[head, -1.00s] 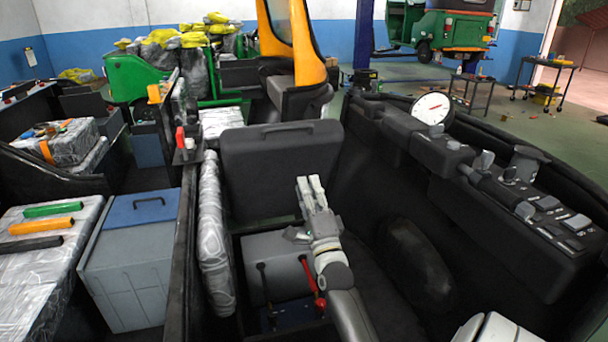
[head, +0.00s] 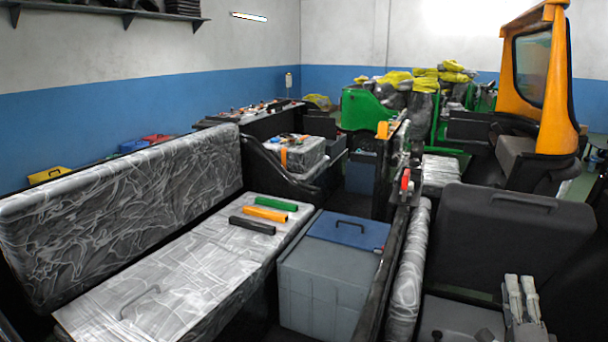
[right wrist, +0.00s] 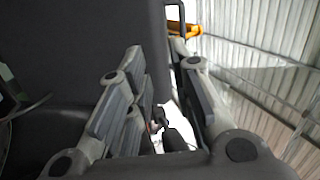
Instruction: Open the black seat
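The black seat (head: 510,238) stands upright at the right of the head view, with a handle along its top edge. A grey box (head: 462,318) shows low in front of it, cut off by the bottom edge. My right gripper (head: 522,285) is in front of the seat's lower part, fingers pointing up. In the right wrist view its fingers (right wrist: 160,65) are apart with nothing held between them. A large dark surface beside them there, probably the seat (right wrist: 70,45), fills the left. My left gripper is not in view.
A wrapped silver seat bench (head: 175,265) carries green, orange and black handles. A grey box with a blue lid (head: 335,270) stands beside it. A black partition (head: 385,275) and a wrapped cushion (head: 410,270) lie left of the black seat. An orange frame (head: 560,110) stands behind.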

